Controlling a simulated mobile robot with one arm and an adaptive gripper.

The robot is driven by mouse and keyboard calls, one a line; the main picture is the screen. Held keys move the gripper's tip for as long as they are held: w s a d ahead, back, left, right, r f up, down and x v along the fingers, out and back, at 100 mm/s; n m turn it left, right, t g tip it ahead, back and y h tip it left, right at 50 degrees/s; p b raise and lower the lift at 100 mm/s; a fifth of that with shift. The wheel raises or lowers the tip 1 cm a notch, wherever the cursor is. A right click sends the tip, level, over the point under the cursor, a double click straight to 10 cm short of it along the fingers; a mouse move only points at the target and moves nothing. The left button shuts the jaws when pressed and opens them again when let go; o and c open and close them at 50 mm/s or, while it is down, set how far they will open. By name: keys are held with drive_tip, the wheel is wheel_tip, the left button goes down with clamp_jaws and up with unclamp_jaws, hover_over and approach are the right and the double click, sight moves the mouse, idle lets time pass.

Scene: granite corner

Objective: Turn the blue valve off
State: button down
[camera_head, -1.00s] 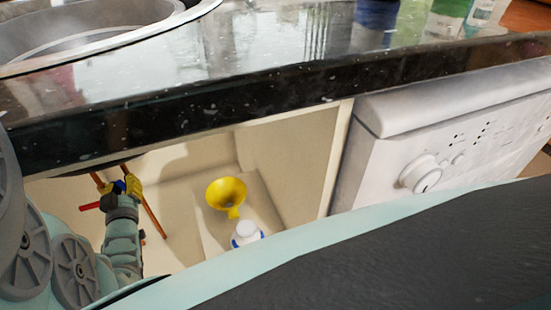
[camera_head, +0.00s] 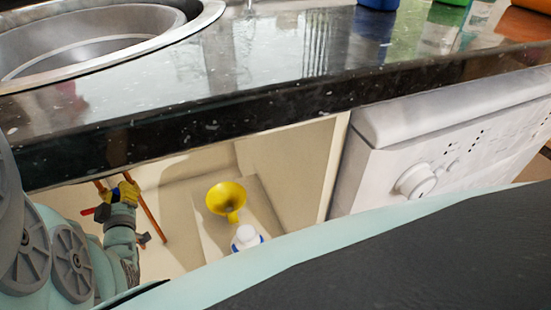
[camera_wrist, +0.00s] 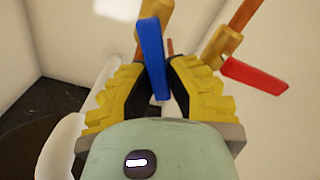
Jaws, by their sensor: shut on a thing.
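The blue valve handle (camera_wrist: 151,55) stands between the yellow-padded fingers of my gripper (camera_wrist: 163,75) in the wrist view. It points up the picture with a slight tilt, roughly along its pipe. My gripper is shut on it; the exact contact is partly hidden by the fingers. The brass valve body (camera_wrist: 157,12) shows behind the handle. In the head view my gripper (camera_head: 125,192) is under the counter at the left, at the pipes; the blue handle is mostly hidden there.
A red valve handle (camera_wrist: 255,76) sticks out just right of my gripper, on a second brass fitting (camera_wrist: 222,44). A copper pipe (camera_head: 153,215) runs close by. A yellow funnel (camera_head: 226,198) and white bottle (camera_head: 246,238) stand right in the cabinet. The counter edge (camera_head: 200,133) is above.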

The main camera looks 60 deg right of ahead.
drive_tip(key=shift+w+a+f+n, duration=0.15)
drive_tip(key=shift+a+f+n, duration=0.1)
drive_tip(key=shift+n, duration=0.55)
drive_tip(key=c, duration=0.9)
unclamp_jaws()
drive_tip(key=shift+r, duration=0.1)
drive_tip(key=shift+c, duration=0.2)
drive_tip(key=shift+d, duration=0.1)
